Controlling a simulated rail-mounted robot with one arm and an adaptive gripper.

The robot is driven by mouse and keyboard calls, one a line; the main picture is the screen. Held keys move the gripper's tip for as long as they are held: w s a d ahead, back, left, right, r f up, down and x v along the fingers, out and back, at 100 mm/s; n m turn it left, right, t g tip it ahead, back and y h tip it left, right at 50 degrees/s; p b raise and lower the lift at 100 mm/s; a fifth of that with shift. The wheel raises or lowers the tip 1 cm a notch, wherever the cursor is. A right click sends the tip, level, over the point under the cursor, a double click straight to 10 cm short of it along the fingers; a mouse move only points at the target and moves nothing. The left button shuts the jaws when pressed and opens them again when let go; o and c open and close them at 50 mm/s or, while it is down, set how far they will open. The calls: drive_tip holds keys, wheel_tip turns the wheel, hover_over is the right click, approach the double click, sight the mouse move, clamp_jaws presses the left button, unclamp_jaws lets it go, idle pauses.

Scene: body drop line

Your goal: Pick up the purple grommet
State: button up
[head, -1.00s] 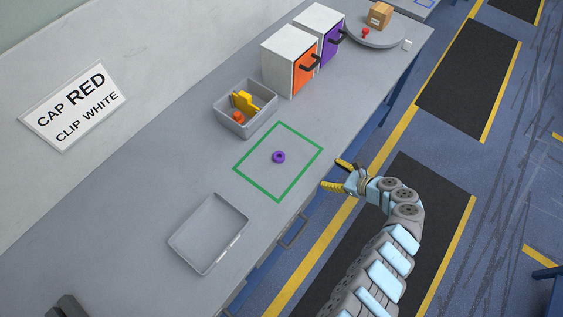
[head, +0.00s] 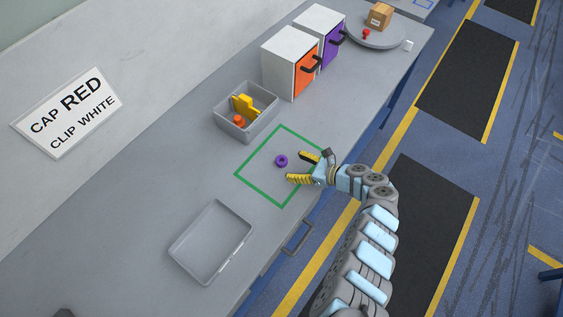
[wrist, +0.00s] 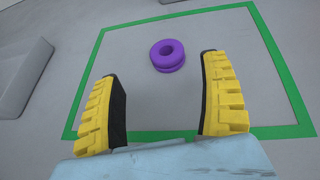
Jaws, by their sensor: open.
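The purple grommet (head: 281,161) lies on the grey bench inside a green taped square (head: 252,184). My gripper (head: 298,168) is open and empty, with its yellow fingers reaching over the right part of the square, just right of the grommet in the head view. In the wrist view the grommet (wrist: 167,55) is a ring with a grooved side, lying flat ahead of my open fingers (wrist: 162,95), a little nearer the right finger. Nothing hides it, and neither finger appears to touch it.
A grey bin (head: 268,128) with yellow and orange parts stands behind the square. An empty grey tray (head: 178,250) lies at the front left. White cabinets with orange (head: 307,69) and purple (head: 334,43) doors stand farther back. Bench around the grommet is clear.

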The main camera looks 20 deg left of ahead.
sight(283, 161)
drive_tip(key=shift+w+b+x, duration=0.2)
drive_tip(key=shift+b+x, duration=0.5)
drive_tip(key=shift+x, duration=1)
drive_tip(key=shift+w+b+x, duration=0.2)
drive_tip(key=shift+b+x, duration=0.45)
drive_tip(key=shift+x, duration=1.05)
drive_tip(key=shift+d, duration=0.1)
drive_tip(key=c, duration=1)
